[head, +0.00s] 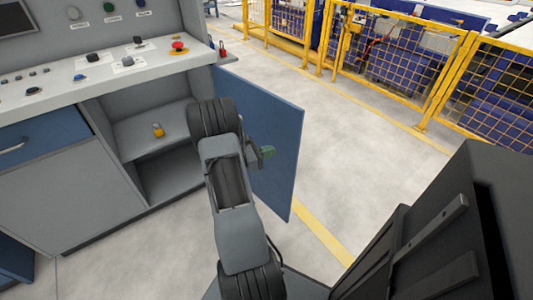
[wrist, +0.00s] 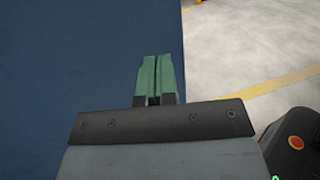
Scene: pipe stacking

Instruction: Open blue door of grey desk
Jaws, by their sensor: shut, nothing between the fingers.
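The grey desk (head: 65,195) stands at the left in the head view. Its blue door (head: 280,150) is swung open on the right side of the compartment, and the shelf inside shows. In the wrist view the blue door (wrist: 70,70) fills the left half. My gripper (head: 267,151) is in front of the door's face in the head view, partly hidden by my arm. In the wrist view my gripper (wrist: 157,75) has its green fingers together and empty, near the door's edge. I cannot tell if they touch the door.
A yellow padlock-like object (head: 158,130) sits on the shelf inside the desk. A blue drawer (head: 35,140) is at the left. Yellow mesh fences (head: 390,60) stand at the back right. The grey floor (head: 340,130) between door and fence is clear.

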